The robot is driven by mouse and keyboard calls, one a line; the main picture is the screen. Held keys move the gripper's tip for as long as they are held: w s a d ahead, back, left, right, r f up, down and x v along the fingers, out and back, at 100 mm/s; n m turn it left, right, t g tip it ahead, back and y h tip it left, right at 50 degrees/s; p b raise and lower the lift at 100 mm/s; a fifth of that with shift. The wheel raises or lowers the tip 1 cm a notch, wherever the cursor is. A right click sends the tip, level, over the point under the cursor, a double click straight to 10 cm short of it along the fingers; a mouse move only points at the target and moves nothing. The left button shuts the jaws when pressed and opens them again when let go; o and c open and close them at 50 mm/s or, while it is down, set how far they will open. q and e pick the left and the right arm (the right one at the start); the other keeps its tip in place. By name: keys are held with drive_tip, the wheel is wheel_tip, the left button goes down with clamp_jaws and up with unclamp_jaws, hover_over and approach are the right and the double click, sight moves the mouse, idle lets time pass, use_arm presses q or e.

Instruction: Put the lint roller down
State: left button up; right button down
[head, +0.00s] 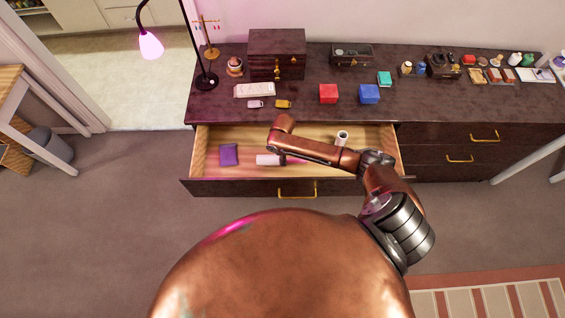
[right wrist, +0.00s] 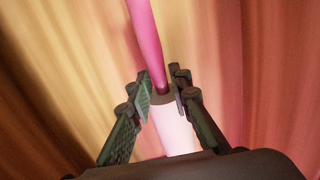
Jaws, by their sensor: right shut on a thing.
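The lint roller has a white cylinder and a pink handle. In the head view its white end (head: 268,160) shows inside the open drawer (head: 297,188), near the middle, with part of the pink handle beside it. In the right wrist view my right gripper (right wrist: 162,90) is shut on the lint roller (right wrist: 176,136), its fingers on either side where cylinder and handle meet. The wooden drawer floor lies behind it; I cannot tell whether the roller touches it. In the head view my right forearm reaches over the drawer and hides the gripper. My left gripper is not in view.
A purple item (head: 229,154) lies in the drawer's left part, and a small white cylinder (head: 342,138) stands toward its right. The dresser top (head: 300,110) above carries a red box (head: 328,93), a blue box (head: 368,94) and other small things.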

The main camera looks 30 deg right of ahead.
wheel_tip(320, 180, down, 3)
drive_tip(key=shift+f+b, duration=0.15)
drive_tip(key=shift+b, duration=0.2)
drive_tip(key=shift+f, duration=0.2)
drive_tip(key=shift+f, duration=0.1)
drive_tip(key=c, duration=1.8)
unclamp_jaws()
drive_tip(key=shift+o, duration=0.2)
wheel_tip(320, 180, up, 12)
drive_tip(key=shift+r+p, duration=0.2)
drive_tip(key=shift+p, duration=1)
